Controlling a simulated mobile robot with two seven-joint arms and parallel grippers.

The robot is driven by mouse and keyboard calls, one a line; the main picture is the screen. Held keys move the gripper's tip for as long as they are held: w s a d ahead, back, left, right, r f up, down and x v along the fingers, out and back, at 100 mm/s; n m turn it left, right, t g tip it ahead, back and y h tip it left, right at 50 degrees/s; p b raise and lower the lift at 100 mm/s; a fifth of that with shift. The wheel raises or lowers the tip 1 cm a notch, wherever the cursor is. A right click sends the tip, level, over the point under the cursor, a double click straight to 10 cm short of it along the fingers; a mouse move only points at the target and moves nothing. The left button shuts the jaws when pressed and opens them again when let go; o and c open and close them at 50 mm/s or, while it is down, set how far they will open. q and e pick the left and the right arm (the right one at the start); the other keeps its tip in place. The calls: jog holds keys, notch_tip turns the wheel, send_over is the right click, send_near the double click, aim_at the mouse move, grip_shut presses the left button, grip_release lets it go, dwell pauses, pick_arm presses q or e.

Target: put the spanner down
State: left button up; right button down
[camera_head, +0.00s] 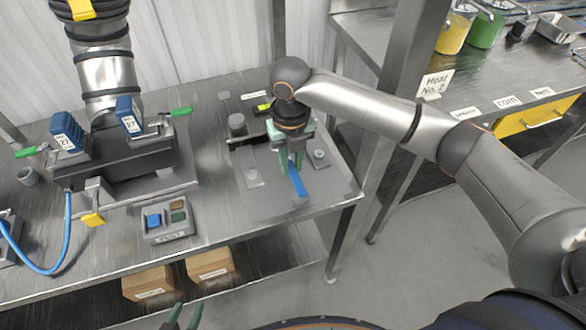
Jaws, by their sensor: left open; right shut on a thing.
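The spanner (298,184) shows as a blue bar under my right gripper (291,164), which is shut on it. The spanner is over the flat grey plate (270,205) at the right part of the metal bench; I cannot tell whether it touches the plate. Its upper end is hidden by the green fingers. My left gripper (185,318) shows only as green fingertips at the bottom edge, in front of the bench, open and apart from the spanner.
A dark fixture (120,163) with blue blocks and green handles stands on the bench at left. Grey knobs (252,175) rise from the plate. A metal post (400,90) stands to the right. Cardboard boxes (210,265) sit below.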

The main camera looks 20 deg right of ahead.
aim_at(293, 163)
jog(key=f, duration=0.3)
jog(key=shift+w+d+f, duration=0.35)
jog(key=shift+w, duration=0.05)
jog(key=shift+f, duration=0.35)
jog(key=shift+f, duration=0.1)
jog(key=c, duration=0.7)
grip_release()
jog(key=shift+c, duration=0.2)
